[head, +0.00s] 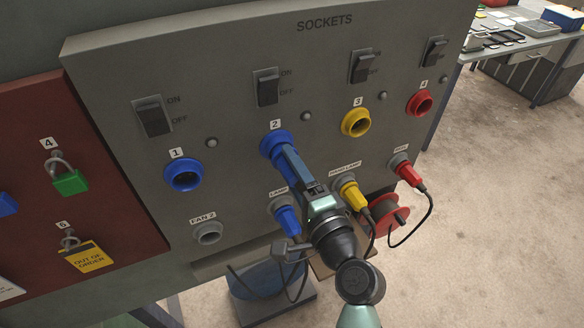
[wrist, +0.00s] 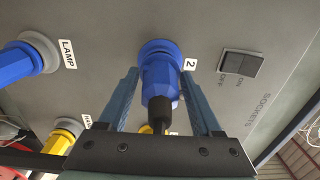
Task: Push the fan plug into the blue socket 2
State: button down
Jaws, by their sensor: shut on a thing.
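The blue socket 2 (head: 272,141) is in the upper middle of the grey panel, under its number label. In the wrist view its blue ring (wrist: 160,46) shows beside the label 2. My gripper (head: 286,160) reaches up to this socket and is shut on the blue fan plug (wrist: 161,80). The plug lies between the two fingers, lined up with the socket, its front at the ring. How deep it sits I cannot tell. Its black cable end (wrist: 160,112) points back toward my palm. In the head view my gripper hides the plug. The FAN 2 holder (head: 207,233) is empty.
Blue socket 1 (head: 184,175), yellow socket 3 (head: 356,122) and red socket 4 (head: 419,103) are empty. Below are a blue lamp plug (head: 287,218), a yellow plug (head: 351,196) and a red plug (head: 410,174) in holders. Switch 2 (head: 268,87) is above socket 2.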

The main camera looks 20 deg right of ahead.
jog(key=shift+w, duration=0.4)
grip_release()
jog(key=shift+s, duration=0.1)
jog(key=shift+s+f, duration=0.15)
jog(key=shift+s, duration=0.15)
jog(key=s+b, duration=0.3)
jog(key=s, duration=0.9)
jog(key=shift+d+b, duration=0.2)
jog(key=shift+b, duration=0.2)
jog(key=shift+r, duration=0.2)
